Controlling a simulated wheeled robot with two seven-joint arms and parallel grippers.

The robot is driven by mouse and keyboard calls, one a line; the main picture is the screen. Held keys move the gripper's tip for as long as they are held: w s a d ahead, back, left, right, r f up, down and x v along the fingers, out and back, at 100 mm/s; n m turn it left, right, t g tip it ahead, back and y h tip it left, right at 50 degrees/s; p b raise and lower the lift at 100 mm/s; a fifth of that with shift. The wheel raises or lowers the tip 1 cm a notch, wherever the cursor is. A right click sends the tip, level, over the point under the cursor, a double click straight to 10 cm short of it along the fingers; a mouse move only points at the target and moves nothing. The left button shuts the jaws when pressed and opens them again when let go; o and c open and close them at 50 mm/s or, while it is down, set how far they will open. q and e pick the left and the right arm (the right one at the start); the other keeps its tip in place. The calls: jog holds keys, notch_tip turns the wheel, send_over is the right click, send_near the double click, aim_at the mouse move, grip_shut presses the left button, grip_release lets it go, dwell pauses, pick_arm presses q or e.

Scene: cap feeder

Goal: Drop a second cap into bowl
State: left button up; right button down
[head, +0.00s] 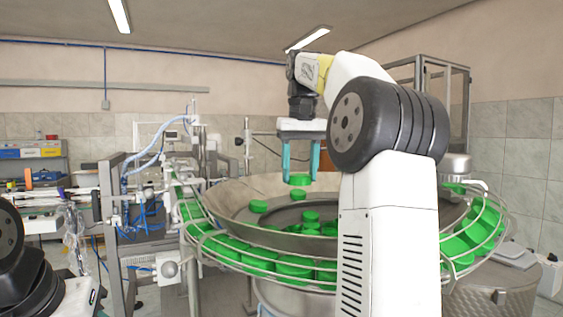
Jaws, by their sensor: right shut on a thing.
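My right gripper (300,165) points down over the metal bowl (225,200), its two teal fingers shut on a green cap (300,181). The held cap is at the fingertips, above the inside of the bowl. Several green caps lie in the bowl, such as a single cap (258,206) on its left inner slope and a group (311,217) near the middle. My right arm hides the right part of the bowl. My left arm shows only at the left edge, and its gripper is out of the picture.
A wire-railed track (245,262) with large green caps runs around the bowl. A metal frame with blue hoses (150,165) stands to the left. A metal drum (505,290) is at the lower right. Open air surrounds the gripper above the bowl.

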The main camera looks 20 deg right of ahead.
aim_at(300, 175)
jog(key=shift+f, duration=1.6)
jog(key=c, duration=0.5)
grip_release()
jog(key=r, duration=0.7)
jog(key=shift+s, duration=0.4)
jog(key=shift+s+r, duration=0.1)
jog(key=shift+r, duration=0.3)
